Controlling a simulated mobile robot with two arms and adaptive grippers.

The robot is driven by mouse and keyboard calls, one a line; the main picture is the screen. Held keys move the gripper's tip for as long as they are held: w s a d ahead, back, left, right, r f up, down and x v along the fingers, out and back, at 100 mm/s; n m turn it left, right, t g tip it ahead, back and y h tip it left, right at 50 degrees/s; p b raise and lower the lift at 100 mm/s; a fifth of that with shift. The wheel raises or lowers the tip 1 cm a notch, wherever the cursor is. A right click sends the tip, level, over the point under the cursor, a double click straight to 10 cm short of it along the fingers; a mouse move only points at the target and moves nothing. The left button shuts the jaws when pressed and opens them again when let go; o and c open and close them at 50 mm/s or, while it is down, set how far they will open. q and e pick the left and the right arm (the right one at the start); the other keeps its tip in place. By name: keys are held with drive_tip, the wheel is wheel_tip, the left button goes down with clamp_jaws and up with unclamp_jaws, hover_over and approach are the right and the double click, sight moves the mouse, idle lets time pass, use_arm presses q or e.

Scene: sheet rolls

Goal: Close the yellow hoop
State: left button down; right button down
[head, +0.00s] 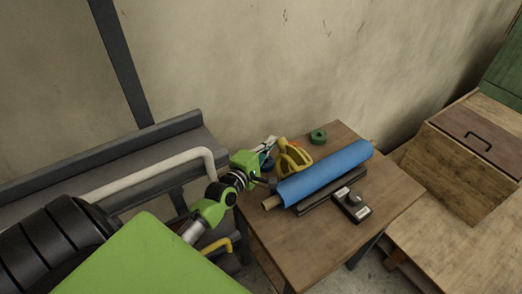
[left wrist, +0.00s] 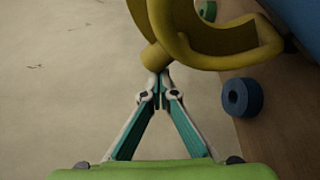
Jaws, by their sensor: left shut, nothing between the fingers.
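In the left wrist view the hoop (left wrist: 171,22) shows large as curved yellow pieces, with a short round stub pointing down toward my fingers. Whether its curved pieces meet is cut off by the top edge. My left gripper (head: 269,144) is just left of the hoop. In the left wrist view my left gripper (left wrist: 160,88) has its fingertips together and empty, right below the stub. I cannot tell whether they touch it. My right gripper is not in view.
The wooden table (head: 287,243) also holds a green ring (head: 318,136), a blue ring (left wrist: 242,97), a dark bar (head: 318,205) and a dark block with a knob (head: 351,205). A wooden box (head: 462,165) stands at right. The wall is close behind. The table's front is clear.

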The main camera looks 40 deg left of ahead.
sight(294, 165)
use_arm(q)
drive_tip(key=s+d+m+t+b, duration=0.1)
drive_tip(key=d+m, duration=0.1)
drive_tip(key=s+d+r+m+t+b, duration=0.1)
drive_tip(key=d+m+b, duration=0.1)
drive_tip(key=d+m, duration=0.1)
drive_tip(key=s+d+m+t+h+b, duration=0.1)
drive_tip(key=d+m, duration=0.2)
drive_tip(key=shift+s+r, duration=0.15)
drive_tip(key=shift+r, duration=0.1)
drive_tip(key=shift+s+d+f+m+t+h+b, duration=0.1)
drive_tip(key=shift+s+d+m+t+h+b, duration=0.15)
drive_tip(key=shift+d+m, duration=0.25)
drive_tip(key=shift+s+d+f+m+t+h+b, duration=0.15)
drive_tip(key=shift+d+m+t+b, duration=0.15)
drive_tip(key=shift+m, duration=0.3)
drive_tip(key=shift+s+d, duration=0.25)
drive_tip(key=shift+d, duration=0.4)
drive_tip(key=shift+f, duration=0.25)
